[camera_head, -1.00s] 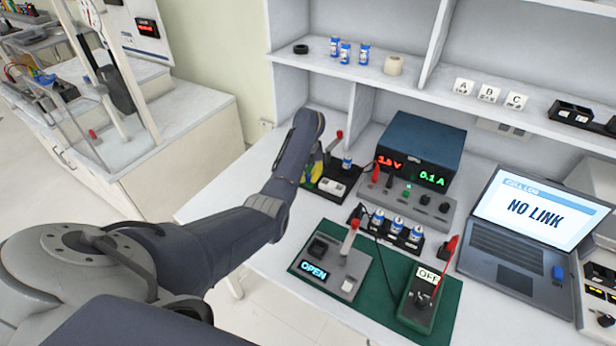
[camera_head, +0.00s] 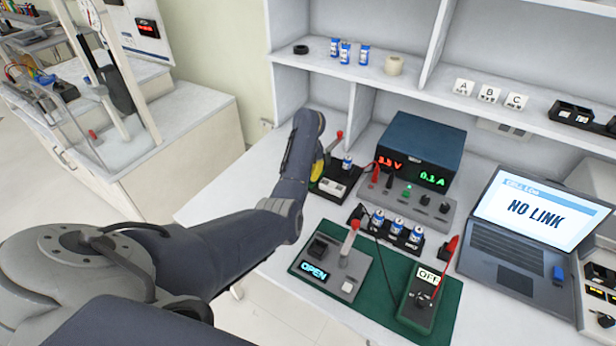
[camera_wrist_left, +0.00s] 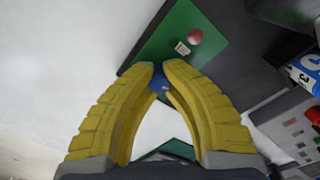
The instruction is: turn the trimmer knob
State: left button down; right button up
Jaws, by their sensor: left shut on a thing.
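My left gripper (camera_head: 318,170) reaches over the bench beside the black fixture with the red-tipped lever. In the left wrist view its yellow fingers (camera_wrist_left: 160,68) close around a small blue part (camera_wrist_left: 159,84), which looks like the trimmer knob. It sits by the edge of a green board (camera_wrist_left: 192,50) with a red round part (camera_wrist_left: 194,37) and a small white label. The fingertips hide most of the knob, so its angle cannot be read. In the head view my arm and gripper hide the knob. My right gripper is not in view.
A blue power supply (camera_head: 422,143) with red and green digits stands right of the gripper. A black fixture (camera_head: 340,180) with a red-tipped lever is close by. The laptop (camera_head: 520,235) reads NO LINK.

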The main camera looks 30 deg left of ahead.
pick_arm(q)
jog(key=shift+s+d+f, duration=0.1)
jog(key=shift+d+f, duration=0.1)
jog(key=c, duration=1.2)
grip_release()
jog(key=shift+a+r, duration=0.1)
jog(key=shift+r, duration=0.05)
jog(key=shift+r, duration=0.1)
notch_tip(320, 180, up, 12)
